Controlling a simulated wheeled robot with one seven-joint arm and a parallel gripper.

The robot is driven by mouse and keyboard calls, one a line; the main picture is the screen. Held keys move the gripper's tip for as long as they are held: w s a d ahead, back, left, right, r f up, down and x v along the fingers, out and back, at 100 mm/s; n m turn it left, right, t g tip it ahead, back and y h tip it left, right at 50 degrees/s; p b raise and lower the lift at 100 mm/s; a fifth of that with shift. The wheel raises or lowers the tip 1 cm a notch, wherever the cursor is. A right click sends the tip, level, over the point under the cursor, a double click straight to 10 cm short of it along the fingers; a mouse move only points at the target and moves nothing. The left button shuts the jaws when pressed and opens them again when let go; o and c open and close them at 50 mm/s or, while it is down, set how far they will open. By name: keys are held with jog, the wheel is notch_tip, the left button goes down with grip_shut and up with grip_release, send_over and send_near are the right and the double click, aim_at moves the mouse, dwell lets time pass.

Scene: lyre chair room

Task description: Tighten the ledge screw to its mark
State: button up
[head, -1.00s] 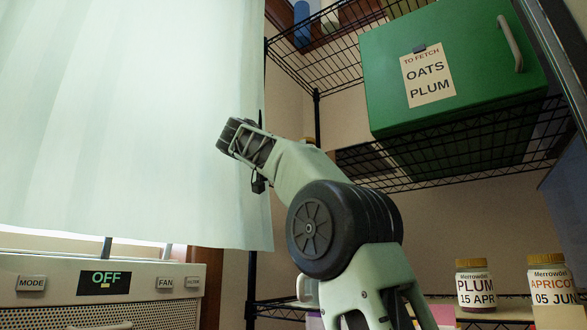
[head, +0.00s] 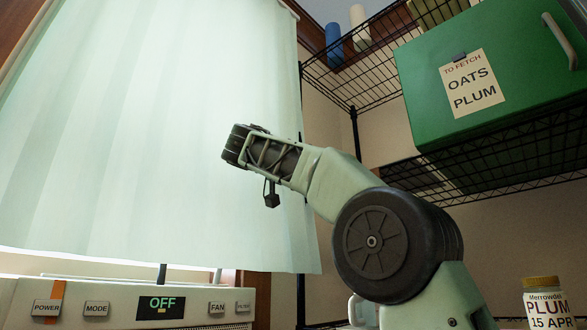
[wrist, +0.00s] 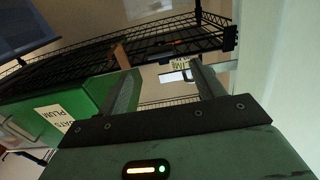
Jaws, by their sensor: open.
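I cannot make out the ledge screw, its mark or the ledge in either view. Through the gap I see black wire shelving and a small pale label or panel, too small to read surely. In the head view my arm reaches up to the left in front of the pale curtain, and I cannot pick out the fingertips there.
A pale curtain (head: 150,130) hangs above a panel with buttons and a display (head: 161,308) reading OFF. A green box (head: 500,80), labelled OATS PLUM, sits on a black wire shelf (head: 500,165) at right. A plum jar (head: 547,305) stands lower right.

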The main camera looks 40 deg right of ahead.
jog(key=a, duration=0.7)
jog(key=shift+s+a+p, duration=0.3)
jog(key=shift+s+p, duration=0.05)
jog(key=shift+w, duration=0.1)
